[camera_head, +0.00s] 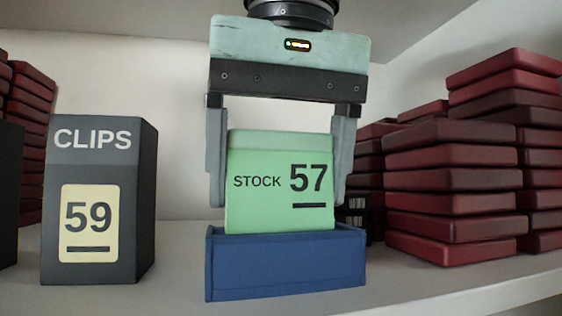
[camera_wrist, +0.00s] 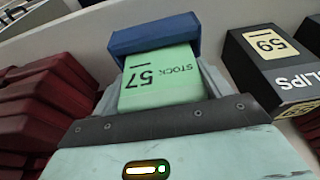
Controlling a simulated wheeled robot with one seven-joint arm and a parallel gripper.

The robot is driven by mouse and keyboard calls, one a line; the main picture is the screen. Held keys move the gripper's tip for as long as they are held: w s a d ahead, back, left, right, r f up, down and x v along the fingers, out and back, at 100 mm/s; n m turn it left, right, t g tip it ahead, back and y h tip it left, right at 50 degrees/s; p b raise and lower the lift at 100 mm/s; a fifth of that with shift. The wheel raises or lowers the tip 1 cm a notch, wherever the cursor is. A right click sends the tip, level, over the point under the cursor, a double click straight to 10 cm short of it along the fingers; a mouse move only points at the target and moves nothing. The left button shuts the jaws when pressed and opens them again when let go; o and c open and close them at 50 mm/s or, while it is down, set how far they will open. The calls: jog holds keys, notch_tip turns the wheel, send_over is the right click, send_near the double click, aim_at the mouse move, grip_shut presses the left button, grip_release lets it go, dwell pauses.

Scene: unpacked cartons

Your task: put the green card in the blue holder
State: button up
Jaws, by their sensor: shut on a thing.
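The green card (camera_head: 270,205), marked STOCK 57, stands upright between the fingers of my gripper (camera_head: 280,190). My gripper is shut on the card from above, one finger at each side edge. The blue holder (camera_head: 285,266) sits on the shelf directly below. The card's lower edge is hidden behind the holder's front wall, so it is at or inside the holder's opening; how deep I cannot tell. In the wrist view the card (camera_wrist: 160,78) reaches to the blue holder (camera_wrist: 152,35).
A dark CLIPS box (camera_head: 98,165) with a yellow 59 label stands to the left on the shelf (camera_head: 180,280). Stacks of dark red boxes (camera_head: 450,190) stand on the right, and more (camera_head: 28,130) at the far left. A small dark barcoded item (camera_head: 354,218) is behind the holder.

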jog(key=shift+f, duration=0.1)
jog(key=shift+f, duration=0.15)
jog(key=o, duration=1.2)
